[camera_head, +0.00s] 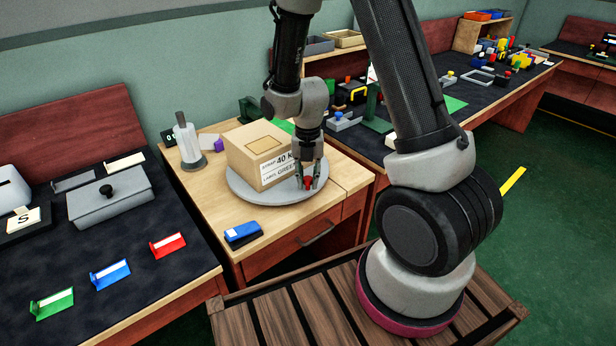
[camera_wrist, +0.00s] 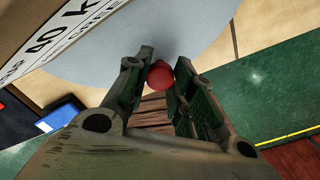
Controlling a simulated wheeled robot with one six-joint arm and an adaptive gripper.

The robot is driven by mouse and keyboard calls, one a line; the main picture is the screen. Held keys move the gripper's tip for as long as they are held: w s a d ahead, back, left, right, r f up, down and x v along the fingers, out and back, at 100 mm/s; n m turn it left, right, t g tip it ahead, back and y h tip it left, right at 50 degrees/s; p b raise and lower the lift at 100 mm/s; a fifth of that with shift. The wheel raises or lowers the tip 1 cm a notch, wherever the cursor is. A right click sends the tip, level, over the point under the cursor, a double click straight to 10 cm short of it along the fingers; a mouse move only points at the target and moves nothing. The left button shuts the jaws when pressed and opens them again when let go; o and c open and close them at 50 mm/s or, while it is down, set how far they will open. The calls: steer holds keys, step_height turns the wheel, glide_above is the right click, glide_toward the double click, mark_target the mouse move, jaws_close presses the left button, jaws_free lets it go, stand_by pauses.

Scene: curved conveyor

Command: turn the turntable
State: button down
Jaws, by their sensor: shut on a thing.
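The turntable (camera_head: 243,193) is a round grey disc on the light wooden table, and its rim also shows in the wrist view (camera_wrist: 190,30). A cardboard box (camera_head: 240,154) sits on it, with labels reading "40 K" and "GREE", partly cut off. A red ball-shaped knob (camera_wrist: 160,75) is at the disc's near right edge. My gripper (camera_head: 308,181) points down at that edge and is shut on the red knob, one finger on each side. How the knob joins the disc is hidden.
A grey and white dispenser-like object (camera_head: 187,140) stands left of the box. A dark bench with a grey lidded box (camera_head: 108,200) and coloured label holders is at left.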

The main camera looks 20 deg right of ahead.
stand_by(0.4)
steer(key=c, duration=1.2)
jaws_free()
step_height(320, 180, up, 12)
steer(key=shift+r, duration=0.1)
